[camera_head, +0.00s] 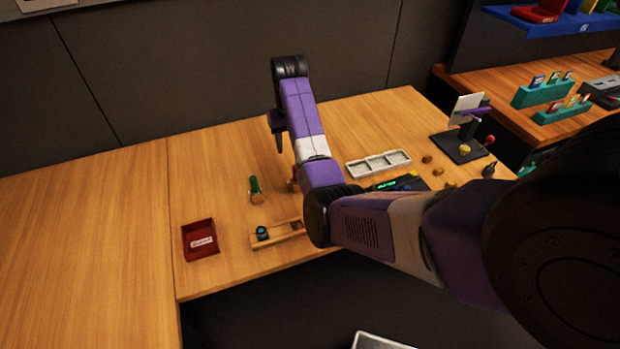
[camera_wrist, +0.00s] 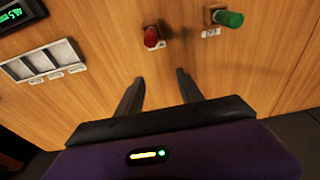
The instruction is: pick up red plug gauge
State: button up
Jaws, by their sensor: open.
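The red plug gauge (camera_wrist: 151,38) stands on the wooden table near the top middle of the wrist view, with a small white label beside it. In the head view it is mostly hidden behind my arm, with only a small reddish part showing (camera_head: 292,185). My gripper (camera_wrist: 160,82) is open and empty, its two dark fingers pointing toward the red gauge but apart from it. In the head view my gripper (camera_head: 279,145) hangs above the table. A green plug gauge (camera_wrist: 229,19) stands right of the red one; it also shows in the head view (camera_head: 255,188).
A red labelled bin (camera_head: 200,240) sits at the front left. A wooden rack (camera_head: 277,235) with a dark ball is near the front edge. A white three-compartment tray (camera_head: 378,163) and a dark device with a green display (camera_head: 400,183) lie to the right. The left table is clear.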

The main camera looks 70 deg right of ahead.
jog(key=s+a, duration=0.1)
jog(key=s+a+f+g+y, duration=0.1)
jog(key=shift+s+a, duration=0.3)
jog(key=shift+a, duration=0.1)
jog(key=shift+s+a+f+y, duration=0.15)
jog(key=shift+f+y, duration=0.05)
jog(key=shift+y, duration=0.1)
jog(key=shift+f+p, duration=0.8)
jog(key=shift+f, duration=2.95)
grip_shut()
